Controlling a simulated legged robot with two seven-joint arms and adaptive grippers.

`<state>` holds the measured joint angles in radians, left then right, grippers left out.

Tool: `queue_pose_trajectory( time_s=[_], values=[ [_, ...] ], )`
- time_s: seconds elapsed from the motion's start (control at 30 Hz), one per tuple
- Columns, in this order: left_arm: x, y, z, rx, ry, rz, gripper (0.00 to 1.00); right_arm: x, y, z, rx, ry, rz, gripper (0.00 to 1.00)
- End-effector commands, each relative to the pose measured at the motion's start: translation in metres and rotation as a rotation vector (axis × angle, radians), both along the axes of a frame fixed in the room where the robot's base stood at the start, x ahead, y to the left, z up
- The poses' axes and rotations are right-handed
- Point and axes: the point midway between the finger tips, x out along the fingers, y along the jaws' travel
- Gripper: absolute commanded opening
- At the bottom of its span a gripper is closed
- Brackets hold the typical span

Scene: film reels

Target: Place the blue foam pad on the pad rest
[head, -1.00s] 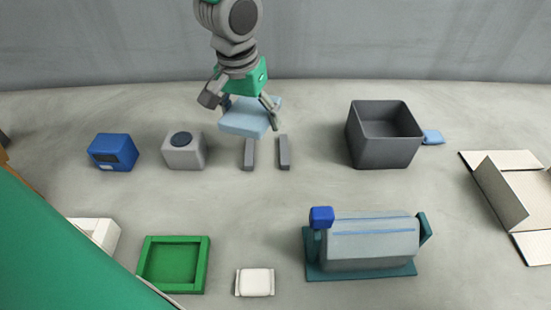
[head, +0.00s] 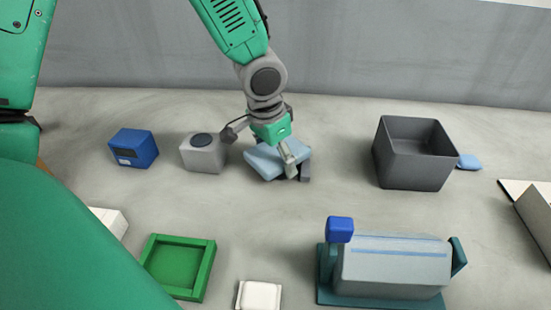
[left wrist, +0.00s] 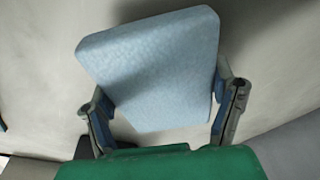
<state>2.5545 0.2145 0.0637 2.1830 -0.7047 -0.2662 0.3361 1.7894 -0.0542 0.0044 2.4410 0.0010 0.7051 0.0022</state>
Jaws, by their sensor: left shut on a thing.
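In the left wrist view the pad (left wrist: 158,70) fills the space between the two fingers, one at each side. My right gripper is not in view.
A grey box with a dark round top (head: 204,158) stands just left of the gripper, close to one finger. A blue box (head: 133,148) is further left. A dark grey bin (head: 412,165) is at the right. A green tray (head: 203,265) and a grey-blue machine (head: 392,268) stand in front.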

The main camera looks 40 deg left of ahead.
Motion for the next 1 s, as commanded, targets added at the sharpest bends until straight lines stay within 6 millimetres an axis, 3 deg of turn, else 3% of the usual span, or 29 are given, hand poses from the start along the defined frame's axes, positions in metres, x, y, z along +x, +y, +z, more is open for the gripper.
queue_pose_trajectory(
  time_s=[0.3, 0.33, 0.37, 0.73, 0.87, 1.0],
  values=[
    [0.0, 0.004, -0.004, -0.005, -0.001, 0.003, 0.56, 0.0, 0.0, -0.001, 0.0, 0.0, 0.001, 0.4],
    [0.0, 0.004, -0.003, -0.005, -0.001, 0.003, 0.89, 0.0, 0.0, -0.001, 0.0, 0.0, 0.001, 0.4],
    [0.0, 0.003, -0.003, -0.004, -0.001, 0.003, 0.99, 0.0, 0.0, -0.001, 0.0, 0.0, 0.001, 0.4],
    [0.0, 0.0, 0.004, 0.0, -0.003, 0.003, 0.99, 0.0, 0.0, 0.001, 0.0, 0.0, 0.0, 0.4],
    [-0.003, 0.002, 0.023, -0.003, -0.005, 0.004, 0.99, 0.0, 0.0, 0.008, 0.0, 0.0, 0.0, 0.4],
    [-0.007, 0.004, 0.054, -0.005, -0.007, 0.004, 0.99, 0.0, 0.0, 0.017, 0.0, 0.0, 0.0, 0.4]
  ],
)
